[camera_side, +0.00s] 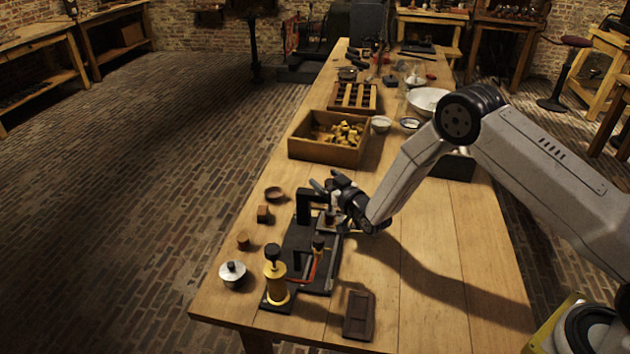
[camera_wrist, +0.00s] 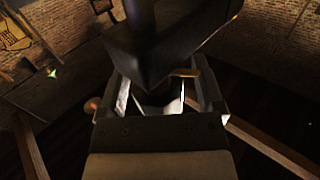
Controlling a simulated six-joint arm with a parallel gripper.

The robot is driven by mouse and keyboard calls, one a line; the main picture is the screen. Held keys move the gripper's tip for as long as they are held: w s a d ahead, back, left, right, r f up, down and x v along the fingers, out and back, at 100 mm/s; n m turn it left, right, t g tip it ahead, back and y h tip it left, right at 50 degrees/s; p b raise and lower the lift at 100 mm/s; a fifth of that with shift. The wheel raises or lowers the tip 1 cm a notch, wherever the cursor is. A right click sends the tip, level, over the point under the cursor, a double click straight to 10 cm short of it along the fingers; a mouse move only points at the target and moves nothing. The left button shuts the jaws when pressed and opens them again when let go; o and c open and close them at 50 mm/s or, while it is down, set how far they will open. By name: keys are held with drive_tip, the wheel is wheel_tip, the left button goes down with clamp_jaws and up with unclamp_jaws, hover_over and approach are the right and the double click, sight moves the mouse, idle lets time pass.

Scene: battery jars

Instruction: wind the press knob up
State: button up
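The press is a dark upright frame (camera_side: 304,207) on a black base plate (camera_side: 300,238) near the table's left edge in the side view. My gripper (camera_side: 326,190) is at the right of the frame's upper part, tilted, with its dark fingers near the frame's top. I cannot make out the press knob apart from the fingers, nor whether they touch it. In the wrist view a large dark block (camera_wrist: 165,45) with a round post above it fills the space ahead of my gripper (camera_wrist: 160,100).
A brass cylinder with a black knob (camera_side: 275,275) stands at the front of the base. A lidded pot (camera_side: 232,272), small brown blocks (camera_side: 264,214) and a dark tray (camera_side: 358,315) lie around it. A wooden box of brass parts (camera_side: 328,138) stands behind. The table's right front is clear.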

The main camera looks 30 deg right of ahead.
clamp_jaws()
drive_tip(key=shift+n+y, duration=0.5)
drive_tip(key=shift+y, duration=0.3)
drive_tip(key=shift+a+n+g+y, duration=0.15)
drive_tip(key=shift+n+g+y, duration=0.25)
drive_tip(key=shift+n+y, duration=0.75)
drive_tip(key=shift+a+n+g+y, duration=0.15)
drive_tip(key=shift+n+g+y, duration=0.4)
drive_tip(key=shift+y, duration=1)
drive_tip(key=shift+s, duration=0.1)
drive_tip(key=shift+o, duration=0.6)
unclamp_jaws()
drive_tip(key=shift+s, duration=0.1)
